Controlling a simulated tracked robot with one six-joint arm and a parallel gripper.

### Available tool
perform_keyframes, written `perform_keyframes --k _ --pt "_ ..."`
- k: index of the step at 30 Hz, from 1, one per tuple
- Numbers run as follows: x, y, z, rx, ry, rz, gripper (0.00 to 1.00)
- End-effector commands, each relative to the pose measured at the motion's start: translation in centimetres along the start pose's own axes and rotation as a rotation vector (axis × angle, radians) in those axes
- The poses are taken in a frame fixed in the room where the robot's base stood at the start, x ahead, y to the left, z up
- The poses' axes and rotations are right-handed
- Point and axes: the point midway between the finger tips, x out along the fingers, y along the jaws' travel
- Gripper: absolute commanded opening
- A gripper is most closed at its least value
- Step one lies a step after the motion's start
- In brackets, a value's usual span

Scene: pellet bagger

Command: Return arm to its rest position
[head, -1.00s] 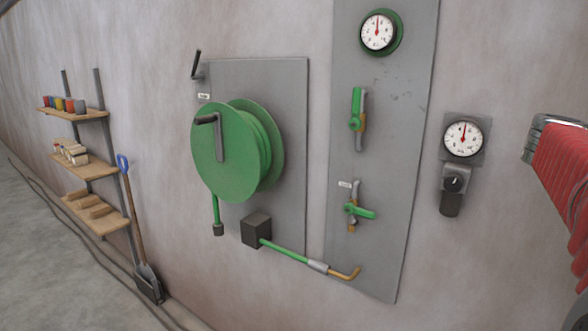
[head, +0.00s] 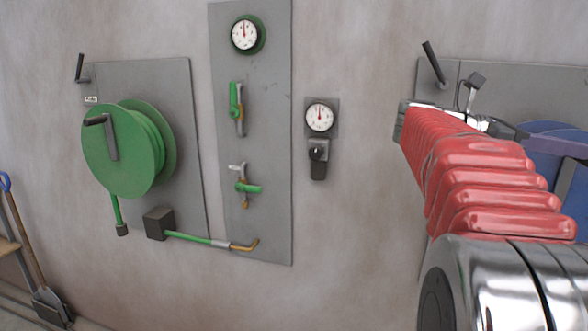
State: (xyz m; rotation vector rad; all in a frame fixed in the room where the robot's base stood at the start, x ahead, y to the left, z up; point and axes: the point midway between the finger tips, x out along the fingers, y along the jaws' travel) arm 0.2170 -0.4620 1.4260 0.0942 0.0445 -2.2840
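My arm, in a red ribbed sleeve with a bright metal joint at its lower end, fills the right side of the head view. Beyond the sleeve's far end, a small metal and dark part that looks like my gripper (head: 508,129) shows, partly hidden by the sleeve. It lies in front of the right wall panel, close in the picture to the blue reel (head: 555,128). I cannot make out its fingers or whether it touches anything. No held object is visible.
A green hose reel (head: 120,150) hangs on the left panel. The middle panel (head: 265,190) carries a gauge and two green-handled valves. Another gauge (head: 319,117) with a black knob is right of it. A dark hook (head: 434,63) sticks out near my arm. A shovel (head: 45,300) leans at left.

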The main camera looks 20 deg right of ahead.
Motion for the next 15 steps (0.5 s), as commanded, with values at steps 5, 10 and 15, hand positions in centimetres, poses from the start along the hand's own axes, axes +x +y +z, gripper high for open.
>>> perform_keyframes --k 5,10,15 --pt "0.2 0.1 0.0 -0.033 0.000 0.002 0.00" --pt "0.3 1.6 0.1 -0.106 -0.009 0.062 0.00" --pt "0.1 3.7 0.7 -0.182 -0.047 0.143 0.00"
